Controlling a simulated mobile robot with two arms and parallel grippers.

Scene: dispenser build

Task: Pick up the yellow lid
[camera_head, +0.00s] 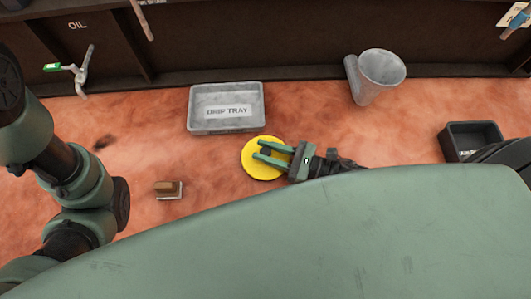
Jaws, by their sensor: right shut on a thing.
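The yellow lid (262,170) is a round disc on the orange-brown worktop, just in front of the grey drip tray. My right gripper (260,150) reaches over the lid from the right. Its two green fingers lie across the lid's middle, shut on a small dark part between them that looks like the lid's knob. The fingers and palm hide part of the lid's right side. I cannot tell whether the lid touches the worktop. My left arm shows at the left, but its gripper is not visible.
The drip tray (226,128) stands behind the lid. A grey funnel-like cup (376,80) is at the back right, and a black bin (471,137) at the right. A small brown block (168,189) lies at the left. An oil tap (82,72) juts from the back cabinet.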

